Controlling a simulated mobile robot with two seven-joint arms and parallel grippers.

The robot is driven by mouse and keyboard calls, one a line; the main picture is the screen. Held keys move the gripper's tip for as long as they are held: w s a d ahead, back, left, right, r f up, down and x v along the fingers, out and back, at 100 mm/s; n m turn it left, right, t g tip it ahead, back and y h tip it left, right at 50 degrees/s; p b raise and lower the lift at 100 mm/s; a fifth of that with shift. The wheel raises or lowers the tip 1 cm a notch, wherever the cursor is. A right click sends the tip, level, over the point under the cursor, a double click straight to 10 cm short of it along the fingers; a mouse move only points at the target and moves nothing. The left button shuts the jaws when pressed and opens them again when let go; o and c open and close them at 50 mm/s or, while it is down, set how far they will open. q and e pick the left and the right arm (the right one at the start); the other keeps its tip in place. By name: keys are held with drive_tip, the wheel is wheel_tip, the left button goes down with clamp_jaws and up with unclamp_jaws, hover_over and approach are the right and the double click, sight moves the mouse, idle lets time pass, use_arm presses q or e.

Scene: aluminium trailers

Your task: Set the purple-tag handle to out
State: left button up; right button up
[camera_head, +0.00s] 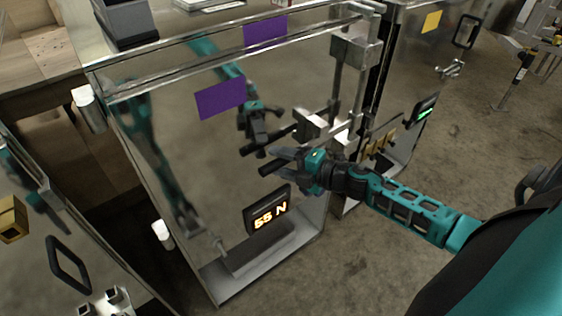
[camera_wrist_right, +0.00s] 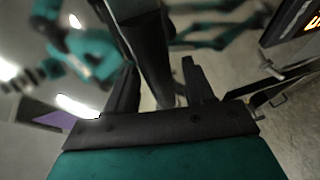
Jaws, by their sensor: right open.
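The purple tag (camera_head: 220,98) is on a mirror-like metal door panel (camera_head: 180,130) in the head view. A second purple patch (camera_head: 265,30) shows above it. A handle with a dark bar (camera_head: 268,141) reaches left from a silver block (camera_head: 312,124) near the panel's right edge. My right gripper (camera_head: 268,161) is open just below and in front of this bar. In the right wrist view a dark bar (camera_wrist_right: 145,45) shows between my open fingers (camera_wrist_right: 160,85); contact cannot be told. My left gripper is not directly seen; teal arm shapes on the panel look like reflections.
A display reading 55 N (camera_head: 268,214) sits low on the panel. A yellow-tag door (camera_head: 431,21) stands at the right, with a green-lit display (camera_head: 424,110). Another panel with a black loop handle (camera_head: 68,262) is at the lower left. Floor (camera_head: 380,265) is open below my right arm.

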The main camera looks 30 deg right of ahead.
drive_tip(key=shift+w, duration=0.1)
drive_tip(key=shift+c, duration=0.4)
clamp_jaws()
